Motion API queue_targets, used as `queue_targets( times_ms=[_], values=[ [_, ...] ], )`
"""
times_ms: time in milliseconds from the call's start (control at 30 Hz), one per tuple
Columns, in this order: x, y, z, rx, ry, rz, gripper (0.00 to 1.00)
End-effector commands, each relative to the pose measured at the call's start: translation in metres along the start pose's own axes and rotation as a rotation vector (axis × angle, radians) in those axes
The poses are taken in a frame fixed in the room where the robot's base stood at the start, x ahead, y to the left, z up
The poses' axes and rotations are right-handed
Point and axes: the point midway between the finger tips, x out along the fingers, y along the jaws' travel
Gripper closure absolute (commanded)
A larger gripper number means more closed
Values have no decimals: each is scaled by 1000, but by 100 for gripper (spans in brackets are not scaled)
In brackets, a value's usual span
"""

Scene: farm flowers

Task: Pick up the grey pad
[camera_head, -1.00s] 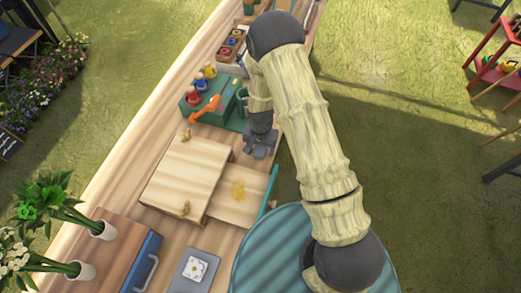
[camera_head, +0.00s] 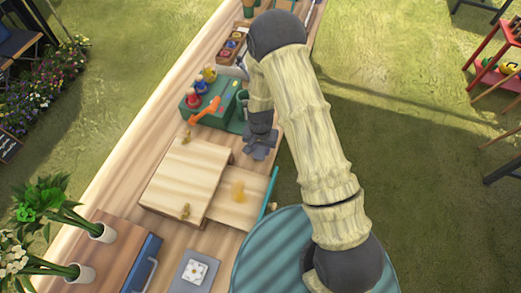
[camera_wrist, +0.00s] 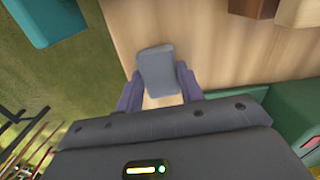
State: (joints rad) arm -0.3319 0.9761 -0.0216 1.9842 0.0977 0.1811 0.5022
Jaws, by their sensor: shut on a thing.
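The grey pad (camera_wrist: 157,68) shows in the wrist view as a small flat block with rounded corners, between the two fingers of my gripper (camera_wrist: 160,88). My gripper is shut on it, a finger at each side. Wooden tabletop shows beyond and around the pad; I cannot tell whether the pad still touches it. In the head view my gripper (camera_head: 260,146) is low over the tabletop, beside the green toy box. The pad cannot be made out clearly there.
A green box (camera_head: 205,112) with small figures and an orange handle stands left of my gripper. A pale wooden box (camera_head: 185,172) with an open drawer (camera_head: 243,198) lies nearer.

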Motion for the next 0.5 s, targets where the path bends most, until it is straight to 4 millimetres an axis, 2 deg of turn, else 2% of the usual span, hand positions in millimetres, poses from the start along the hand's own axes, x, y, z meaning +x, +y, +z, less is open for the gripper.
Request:
queue_targets(
  times_ms=[500],
  values=[
    [-78, 0, 0, 0, 1, -1, 84]
  ],
)
